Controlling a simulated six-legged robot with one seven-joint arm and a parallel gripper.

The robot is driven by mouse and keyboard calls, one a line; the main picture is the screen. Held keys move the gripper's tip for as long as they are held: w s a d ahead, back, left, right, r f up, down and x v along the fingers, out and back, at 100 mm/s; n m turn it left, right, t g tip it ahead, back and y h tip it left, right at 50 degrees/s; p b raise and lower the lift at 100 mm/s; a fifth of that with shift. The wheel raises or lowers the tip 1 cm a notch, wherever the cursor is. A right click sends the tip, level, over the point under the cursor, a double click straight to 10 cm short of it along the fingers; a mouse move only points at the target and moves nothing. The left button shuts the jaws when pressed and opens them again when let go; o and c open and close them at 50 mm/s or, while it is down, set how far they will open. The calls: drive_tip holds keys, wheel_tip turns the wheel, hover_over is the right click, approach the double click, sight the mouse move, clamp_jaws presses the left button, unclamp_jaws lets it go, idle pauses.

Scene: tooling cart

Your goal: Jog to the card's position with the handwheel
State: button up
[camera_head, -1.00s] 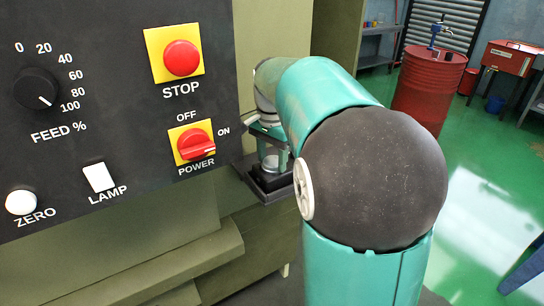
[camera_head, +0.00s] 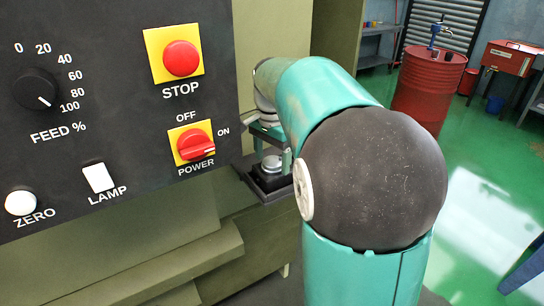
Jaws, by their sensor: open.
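A small round silver-grey part (camera_head: 271,165), perhaps the handwheel, sits on a dark bracket (camera_head: 268,189) just right of the control panel. My gripper (camera_head: 268,147) is at this part, small and partly hidden behind my own teal arm. It is open, with a finger showing at the right of the round part; I cannot tell whether it touches. The power switch (camera_head: 196,146) is a red knob on a yellow plate, its pointer towards ON. The card and any position readout are not in view.
The dark control panel (camera_head: 120,130) fills the left, with a red STOP button (camera_head: 182,58), feed knob (camera_head: 36,89), white lamp switch (camera_head: 98,178) and ZERO button (camera_head: 20,203). A red drum (camera_head: 428,90) stands far back right. Green floor (camera_head: 480,170) is open at right.

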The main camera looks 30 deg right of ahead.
sight(272, 161)
wheel_tip(272, 161, up, 14)
idle(0.5)
drive_tip(key=shift+f, duration=0.1)
